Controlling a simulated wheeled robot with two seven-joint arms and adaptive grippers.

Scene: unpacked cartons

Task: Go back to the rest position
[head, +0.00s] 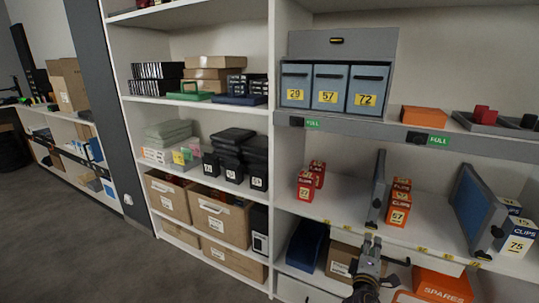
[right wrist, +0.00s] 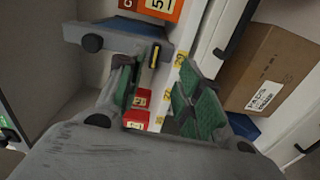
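My right gripper (head: 372,242) is in front of the shelf unit, low and right of centre in the head view. It overlaps the front edge of the shelf with the clip boxes. In the right wrist view my right gripper (right wrist: 158,78) has its green-padded fingers apart, with nothing held between them. Small red boxes (right wrist: 141,97) show beyond the gap, on the shelf. My left gripper is not in view.
Red clip boxes (head: 306,184), an orange-red box (head: 398,203) and upright dividers (head: 377,190) stand on the shelf. Grey numbered bins (head: 330,86) are above. A cardboard carton (head: 342,259) and an orange spares bin (head: 442,286) are below. Floor is clear at left.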

